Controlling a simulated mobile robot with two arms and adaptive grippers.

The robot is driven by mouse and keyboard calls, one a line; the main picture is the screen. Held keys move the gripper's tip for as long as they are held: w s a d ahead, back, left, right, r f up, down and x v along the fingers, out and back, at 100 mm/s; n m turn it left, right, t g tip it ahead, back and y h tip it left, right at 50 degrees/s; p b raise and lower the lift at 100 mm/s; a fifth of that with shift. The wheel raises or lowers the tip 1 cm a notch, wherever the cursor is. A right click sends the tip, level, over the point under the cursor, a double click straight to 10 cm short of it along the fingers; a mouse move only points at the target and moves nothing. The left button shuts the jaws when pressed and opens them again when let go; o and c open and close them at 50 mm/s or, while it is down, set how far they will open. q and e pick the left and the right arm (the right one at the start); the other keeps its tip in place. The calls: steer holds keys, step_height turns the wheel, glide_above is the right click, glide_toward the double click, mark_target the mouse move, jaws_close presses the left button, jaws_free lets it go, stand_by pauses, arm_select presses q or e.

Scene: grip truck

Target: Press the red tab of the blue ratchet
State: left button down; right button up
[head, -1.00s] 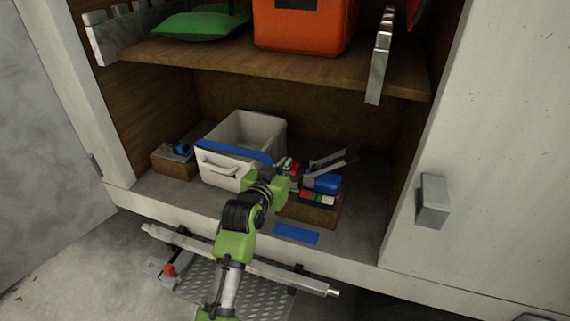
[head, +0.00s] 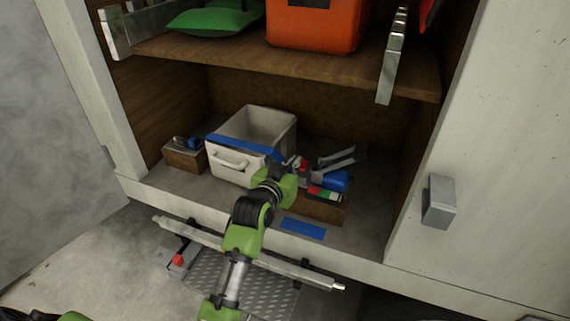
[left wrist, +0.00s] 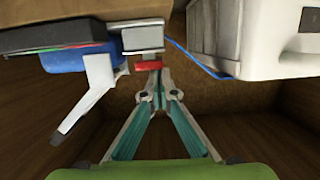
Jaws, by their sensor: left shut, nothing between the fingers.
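The blue ratchet (head: 335,181) sits at the right of the white bin, on a wooden block, with a grey lever sticking up behind it. In the left wrist view its blue body (left wrist: 80,58) shows at upper left. A small red tab (left wrist: 148,65) sits under a grey metal block beside it. My left gripper (left wrist: 158,78) is shut and empty, its fingertips just below the tab; I cannot tell whether they touch it. In the head view the left gripper (head: 291,174) is close to the red part (head: 303,166), its tips partly hidden.
A white bin (head: 229,171) with a blue strap (head: 245,150) stands left of the gripper. A wooden box (head: 184,158) is farther left. The shelf (head: 270,66) with an orange case (head: 316,25) is above. A blue strip (head: 303,228) lies at the front edge.

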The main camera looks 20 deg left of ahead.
arm_select(q)
step_height(320, 180, up, 4)
steer(key=p, duration=0.2)
steer(key=shift+p, duration=0.35)
steer(key=b+v, duration=0.3)
steer(key=v, duration=0.7)
steer(key=shift+f, duration=0.4)
arm_select(e)
steer(key=shift+s+d+r, duration=0.1)
steer(key=shift+s+r, duration=0.25)
steer(key=shift+s, duration=0.05)
steer(key=shift+s+d, duration=0.1)
